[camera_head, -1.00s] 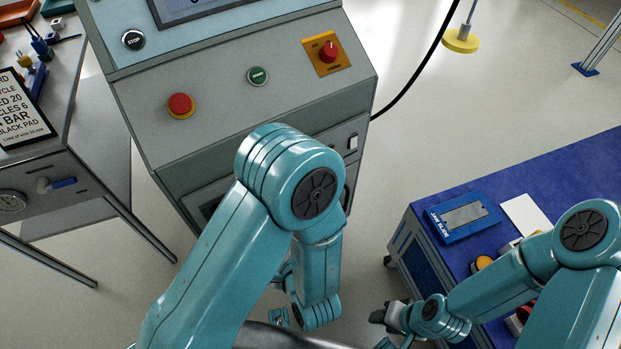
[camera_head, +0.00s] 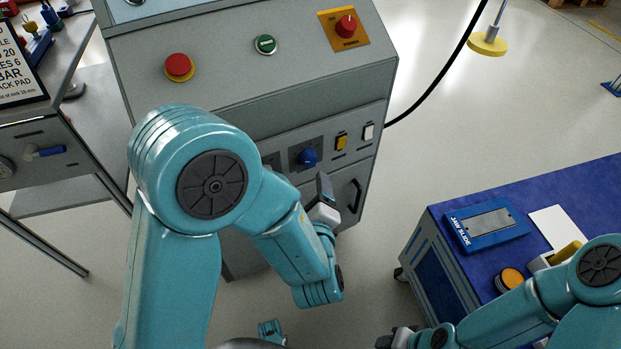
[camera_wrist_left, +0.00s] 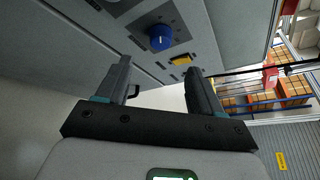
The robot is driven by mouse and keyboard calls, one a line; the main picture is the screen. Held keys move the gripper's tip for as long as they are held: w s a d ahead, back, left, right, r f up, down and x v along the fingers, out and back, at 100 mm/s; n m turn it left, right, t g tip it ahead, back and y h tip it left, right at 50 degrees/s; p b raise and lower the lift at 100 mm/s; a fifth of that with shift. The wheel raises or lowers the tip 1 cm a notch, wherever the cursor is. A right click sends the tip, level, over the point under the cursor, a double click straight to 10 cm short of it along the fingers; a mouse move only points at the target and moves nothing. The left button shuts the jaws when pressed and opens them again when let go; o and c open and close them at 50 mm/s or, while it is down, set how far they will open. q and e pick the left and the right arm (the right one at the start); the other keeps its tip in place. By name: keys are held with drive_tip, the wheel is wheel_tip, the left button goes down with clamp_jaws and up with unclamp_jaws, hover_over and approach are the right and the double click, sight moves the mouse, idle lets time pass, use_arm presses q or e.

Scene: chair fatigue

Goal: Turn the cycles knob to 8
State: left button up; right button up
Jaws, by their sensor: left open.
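A blue knob (camera_head: 307,157) sits on the lower front panel of the grey-teal machine; its scale and label are too small to read. It also shows in the left wrist view (camera_wrist_left: 160,38), beyond the fingertips and apart from them. A red rotary knob (camera_head: 345,25) sits on a yellow plate on the upper sloped panel. I cannot read which knob is the cycles one. My left gripper (camera_head: 325,192) is open and empty, just below and right of the blue knob; its two fingers show in the wrist view (camera_wrist_left: 163,72). My right gripper (camera_head: 397,338) is low, partly cut off.
A yellow switch (camera_head: 341,142) and a white switch (camera_head: 368,132) are right of the blue knob. A red stop button (camera_head: 179,67) and green button (camera_head: 265,44) are above. A handle (camera_head: 352,196) lies below. A blue bench (camera_head: 560,180) stands right, a side table left.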

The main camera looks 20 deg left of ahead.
sight(310, 162)
use_arm(q)
drive_tip(key=x, duration=0.9)
drive_tip(key=shift+w+a+b, duration=0.15)
drive_tip(key=shift+w+b, duration=0.2)
drive_tip(key=shift+w, duration=0.05)
drive_tip(key=c, duration=1.1)
